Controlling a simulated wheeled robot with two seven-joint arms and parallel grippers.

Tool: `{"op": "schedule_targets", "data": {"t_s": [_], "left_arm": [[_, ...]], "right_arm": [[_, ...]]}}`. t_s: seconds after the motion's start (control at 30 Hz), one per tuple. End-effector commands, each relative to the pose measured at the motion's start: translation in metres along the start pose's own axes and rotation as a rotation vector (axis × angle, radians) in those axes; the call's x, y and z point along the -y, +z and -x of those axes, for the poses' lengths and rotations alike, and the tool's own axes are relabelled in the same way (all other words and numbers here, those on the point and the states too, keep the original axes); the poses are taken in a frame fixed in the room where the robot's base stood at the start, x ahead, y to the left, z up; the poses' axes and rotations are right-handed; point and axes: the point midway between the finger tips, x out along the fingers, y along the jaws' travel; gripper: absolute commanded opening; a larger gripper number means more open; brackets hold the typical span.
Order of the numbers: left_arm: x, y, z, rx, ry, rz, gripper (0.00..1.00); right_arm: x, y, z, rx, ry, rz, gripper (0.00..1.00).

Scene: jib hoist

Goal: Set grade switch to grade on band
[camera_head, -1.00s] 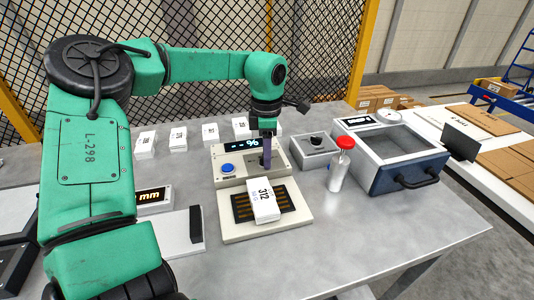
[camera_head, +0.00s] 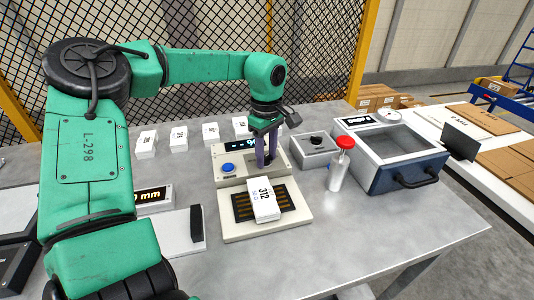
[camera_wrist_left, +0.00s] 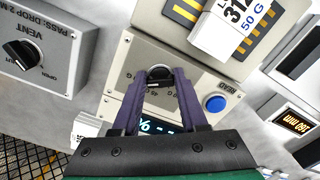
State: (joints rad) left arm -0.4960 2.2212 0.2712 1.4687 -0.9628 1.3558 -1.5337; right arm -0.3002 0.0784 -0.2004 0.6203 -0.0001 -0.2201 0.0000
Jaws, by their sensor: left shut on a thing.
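The grade switch (camera_wrist_left: 160,76) is a small dark knob on a round pale base, on the sloped panel of the cream meter (camera_head: 222,172). My left gripper (camera_head: 266,163) points down at this panel, its two purple fingers shut on the knob, as the left wrist view (camera_wrist_left: 160,72) also shows. The lettering around the switch is partly covered by the fingers and too small to read for sure. A blue button (camera_head: 228,169) is beside the switch. A white block marked 312 and 50 G (camera_head: 264,200) lies on the meter's striped plate. My right gripper is out of view.
A grey vent box (camera_head: 315,149) with a black knob stands right of the meter. Several white blocks (camera_head: 178,137) line the back. The front right of the table is clear.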

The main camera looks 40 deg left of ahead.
Motion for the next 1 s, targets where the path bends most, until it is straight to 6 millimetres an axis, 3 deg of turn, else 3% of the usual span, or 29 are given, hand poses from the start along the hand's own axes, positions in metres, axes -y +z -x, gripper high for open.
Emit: {"op": "schedule_targets", "data": {"t_s": [0.63,0.67,0.7,0.73,1.0], "left_arm": [[-0.0025,-0.0009,0.0038,-0.004,0.012,-0.054,0.00],[-0.0025,-0.0010,0.0039,-0.004,0.013,-0.054,0.54],[-0.0024,-0.0009,0.0037,-0.003,0.012,-0.053,0.69],[-0.0022,-0.0008,0.0034,-0.003,0.011,-0.053,0.72],[-0.0009,-0.0004,0.0018,-0.001,0.005,-0.053,0.72]], "right_arm": [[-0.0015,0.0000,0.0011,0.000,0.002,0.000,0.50],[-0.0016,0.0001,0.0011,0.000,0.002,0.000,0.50],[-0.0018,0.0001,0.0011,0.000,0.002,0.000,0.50],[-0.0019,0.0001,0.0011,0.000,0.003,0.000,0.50],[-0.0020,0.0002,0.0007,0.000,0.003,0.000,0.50]]}}
